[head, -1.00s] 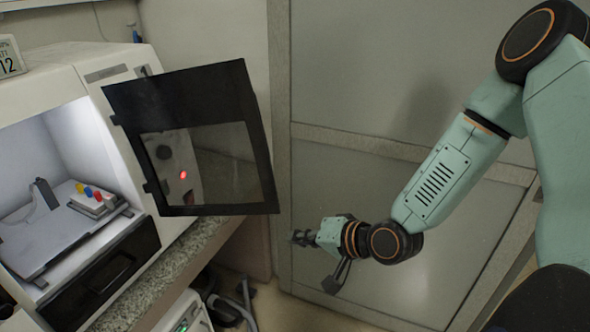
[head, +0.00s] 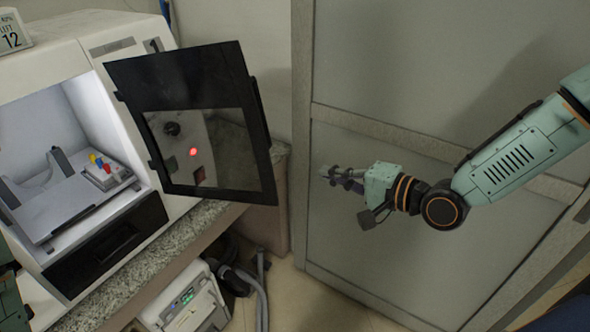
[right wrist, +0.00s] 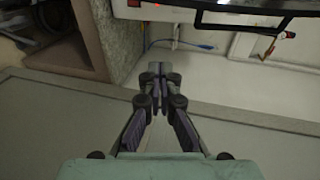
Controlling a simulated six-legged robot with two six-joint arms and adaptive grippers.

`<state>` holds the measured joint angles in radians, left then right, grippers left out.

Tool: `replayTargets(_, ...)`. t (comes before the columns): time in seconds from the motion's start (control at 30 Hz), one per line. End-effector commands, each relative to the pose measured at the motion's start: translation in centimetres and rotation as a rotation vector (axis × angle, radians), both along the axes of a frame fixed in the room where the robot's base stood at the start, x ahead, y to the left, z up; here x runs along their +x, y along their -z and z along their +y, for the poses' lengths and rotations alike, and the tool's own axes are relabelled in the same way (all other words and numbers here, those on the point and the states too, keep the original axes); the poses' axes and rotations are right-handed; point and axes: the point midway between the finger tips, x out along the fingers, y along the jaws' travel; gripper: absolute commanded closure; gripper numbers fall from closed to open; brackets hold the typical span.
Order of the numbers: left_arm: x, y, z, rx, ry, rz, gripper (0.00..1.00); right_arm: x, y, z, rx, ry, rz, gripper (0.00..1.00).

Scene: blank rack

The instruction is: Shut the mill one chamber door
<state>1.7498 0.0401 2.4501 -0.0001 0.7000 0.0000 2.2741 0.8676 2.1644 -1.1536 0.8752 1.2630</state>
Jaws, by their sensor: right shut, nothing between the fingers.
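The mill one (head: 100,35) is a white machine at the left of the head view, marked with a 1. Its lit chamber (head: 45,130) is open. The chamber door (head: 180,75), a black frame with a clear window, stands swung out to the right, hinged along its left edge. My right gripper (head: 325,173) is to the right of the door, apart from it, shut and empty, fingers pointing left. The right wrist view shows its closed fingertips (right wrist: 157,72), with a dark edge that looks like the door (right wrist: 240,22) at the top right. My left gripper is not in view.
Inside the chamber is a tray (head: 75,210) with a small block of coloured pieces (head: 105,172). A speckled counter edge (head: 150,250) runs below the mill. A white unit with a green display (head: 185,300) and grey hoses (head: 262,285) sit underneath. A grey panelled wall (head: 400,70) stands behind my right arm.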

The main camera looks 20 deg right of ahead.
Motion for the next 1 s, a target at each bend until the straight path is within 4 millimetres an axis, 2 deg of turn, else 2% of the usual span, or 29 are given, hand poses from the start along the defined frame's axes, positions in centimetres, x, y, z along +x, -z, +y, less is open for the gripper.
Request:
replayTargets(0.2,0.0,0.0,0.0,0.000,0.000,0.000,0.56,-0.3,-0.2,0.7,0.091,0.010,0.046,1.00)
replayTargets(0.43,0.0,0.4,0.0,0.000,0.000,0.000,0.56,0.3,0.1,1.2,0.099,0.013,0.057,1.00)
replayTargets(1.0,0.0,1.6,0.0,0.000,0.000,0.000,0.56,4.6,1.3,3.6,0.097,0.013,0.056,1.00)
